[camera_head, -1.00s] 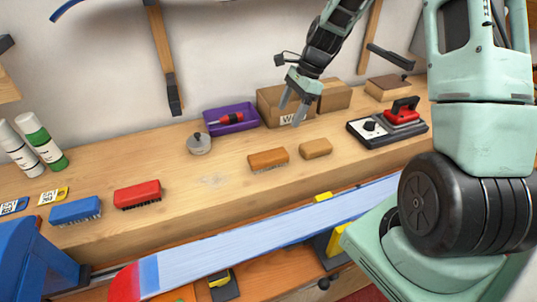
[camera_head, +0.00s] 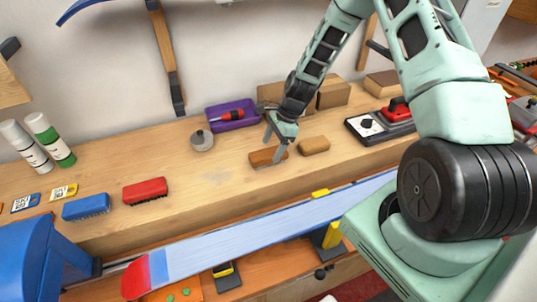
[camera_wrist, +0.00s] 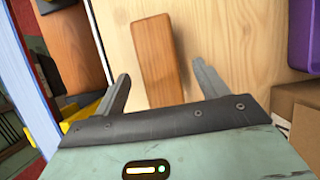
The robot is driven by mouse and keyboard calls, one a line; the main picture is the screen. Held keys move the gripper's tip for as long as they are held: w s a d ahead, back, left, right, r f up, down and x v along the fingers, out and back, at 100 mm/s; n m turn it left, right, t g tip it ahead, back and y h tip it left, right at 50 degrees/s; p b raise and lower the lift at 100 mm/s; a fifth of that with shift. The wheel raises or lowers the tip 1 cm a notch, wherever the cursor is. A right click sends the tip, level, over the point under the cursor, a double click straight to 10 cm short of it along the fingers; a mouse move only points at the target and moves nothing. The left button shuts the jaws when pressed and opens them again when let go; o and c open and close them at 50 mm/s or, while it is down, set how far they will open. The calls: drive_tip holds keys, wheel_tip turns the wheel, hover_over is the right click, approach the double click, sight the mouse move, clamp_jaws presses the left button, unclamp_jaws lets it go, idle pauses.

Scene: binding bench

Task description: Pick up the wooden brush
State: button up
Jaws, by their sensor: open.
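The wooden brush (camera_head: 262,157) lies on the bench top, its brown back facing up. In the head view my gripper (camera_head: 274,147) is over it and partly covers it. In the wrist view the brush (camera_wrist: 157,58) lies lengthwise between and ahead of the two spread fingers of my gripper (camera_wrist: 160,82). The fingers are open, with a gap on each side of the brush. Nothing is held. The brush's bristles are hidden in the wrist view.
A tan block (camera_head: 314,145) lies right of the brush. A round metal tin (camera_head: 201,141), a purple tray (camera_head: 222,125) with a red-handled tool, and cardboard boxes (camera_head: 334,94) stand behind. A red brush (camera_head: 145,191) lies left. A ski (camera_head: 235,241) runs along the front.

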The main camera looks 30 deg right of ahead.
sight(269, 152)
drive_tip(key=p+x, duration=0.1)
drive_tip(key=x, duration=0.1)
drive_tip(key=shift+s+a+f, duration=0.1)
drive_tip(key=shift+a+f, duration=0.25)
drive_tip(key=shift+f, duration=0.35)
drive_tip(key=shift+f, duration=0.25)
drive_tip(key=c, duration=1.1)
